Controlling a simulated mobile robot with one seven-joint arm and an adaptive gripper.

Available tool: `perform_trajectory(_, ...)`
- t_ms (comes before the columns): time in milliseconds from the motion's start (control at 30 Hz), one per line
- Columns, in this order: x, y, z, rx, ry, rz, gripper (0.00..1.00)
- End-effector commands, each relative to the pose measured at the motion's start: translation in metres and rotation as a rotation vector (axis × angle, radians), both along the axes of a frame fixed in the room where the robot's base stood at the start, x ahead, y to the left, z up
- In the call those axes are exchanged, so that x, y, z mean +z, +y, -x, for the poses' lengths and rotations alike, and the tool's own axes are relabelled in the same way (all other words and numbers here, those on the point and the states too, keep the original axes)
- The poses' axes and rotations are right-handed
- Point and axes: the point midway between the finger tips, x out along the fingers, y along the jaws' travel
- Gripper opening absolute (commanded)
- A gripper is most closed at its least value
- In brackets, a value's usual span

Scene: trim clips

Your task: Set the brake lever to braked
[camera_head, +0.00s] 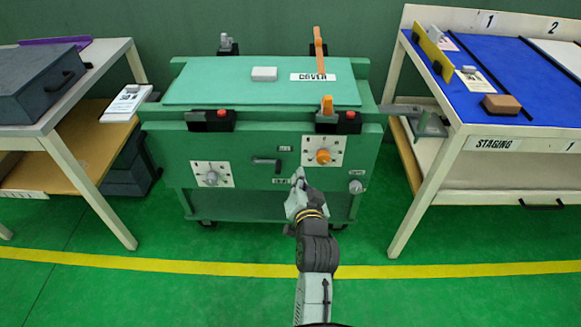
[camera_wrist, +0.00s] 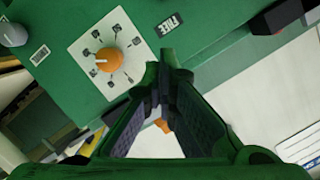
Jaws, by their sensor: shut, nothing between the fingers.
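The brake lever (camera_head: 266,162) is a short dark handle on the front panel of the green cart (camera_head: 245,148). It lies roughly level, pointing left. A small label (camera_head: 285,148) sits above its right end and another label (camera_head: 282,181) below it; both are too small to read there. The wrist view shows a FREE label (camera_wrist: 170,22), apparently the upper one; I see no lever there. My gripper (camera_head: 298,177) is shut and empty, in front of the panel, right of and slightly below the lever in the picture. Its closed fingertips show in the wrist view (camera_wrist: 163,70).
An orange dial (camera_head: 323,156) is right of the lever and a grey dial (camera_head: 211,179) left. A grey knob (camera_head: 355,187) is at lower right. Clamps with red buttons (camera_head: 221,113) line the cover's front edge. Tables stand both sides; the front floor is clear.

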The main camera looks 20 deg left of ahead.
Motion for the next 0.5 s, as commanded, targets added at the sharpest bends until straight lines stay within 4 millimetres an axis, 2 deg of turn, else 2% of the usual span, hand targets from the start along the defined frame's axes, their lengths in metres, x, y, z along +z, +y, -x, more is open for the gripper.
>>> perform_trajectory(267,-0.001,0.005,-0.01,0.001,-0.002,-0.001,0.0)
perform_trajectory(500,-0.008,0.023,-0.051,0.002,-0.002,0.001,0.0)
